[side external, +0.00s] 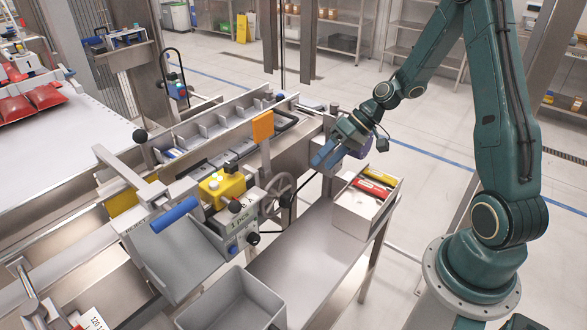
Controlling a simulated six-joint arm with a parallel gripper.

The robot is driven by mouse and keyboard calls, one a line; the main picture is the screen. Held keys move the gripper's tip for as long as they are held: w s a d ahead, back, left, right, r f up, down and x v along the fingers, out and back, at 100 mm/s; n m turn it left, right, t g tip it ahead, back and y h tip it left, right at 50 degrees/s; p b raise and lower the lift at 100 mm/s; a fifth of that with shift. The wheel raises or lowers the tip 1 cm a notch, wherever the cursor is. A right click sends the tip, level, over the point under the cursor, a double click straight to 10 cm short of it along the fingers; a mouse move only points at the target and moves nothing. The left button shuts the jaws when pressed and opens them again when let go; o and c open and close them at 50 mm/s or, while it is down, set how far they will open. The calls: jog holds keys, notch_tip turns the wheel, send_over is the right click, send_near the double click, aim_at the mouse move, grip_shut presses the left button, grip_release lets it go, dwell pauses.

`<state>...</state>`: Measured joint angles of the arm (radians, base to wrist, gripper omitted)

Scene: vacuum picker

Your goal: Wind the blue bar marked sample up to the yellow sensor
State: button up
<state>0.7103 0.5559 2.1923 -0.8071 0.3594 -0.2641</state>
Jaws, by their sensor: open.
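A yellow block (221,187), which looks like the sensor, sits on the machine left of centre. A blue cylindrical bar (174,216) lies at the end of a grey arm, to the left of and lower in the picture than the yellow block; I cannot read any "sample" mark on it. A grey spoked handwheel (278,194) stands just right of the yellow block, with a black knob low on its right. My gripper (320,159), with blue fingers, is open and appears empty. It is up and right of the handwheel, apart from it.
A white box (366,206) with red and yellow items stands on the bench below my gripper. A grey bin (232,302) is at the front. An orange plate (263,126) rises behind the handwheel. The steel bench top (315,250) between them is clear.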

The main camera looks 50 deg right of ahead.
jog(key=n+h, duration=0.1)
jog(key=h, duration=0.4)
send_near(290, 194)
jog(key=shift+v, duration=1.8)
jog(key=shift+w+a, duration=0.15)
jog(key=shift+w, duration=0.05)
jog(key=shift+x, duration=6.8)
jog(key=shift+s, duration=0.15)
jog(key=shift+f, duration=0.1)
jog(key=c, duration=1)
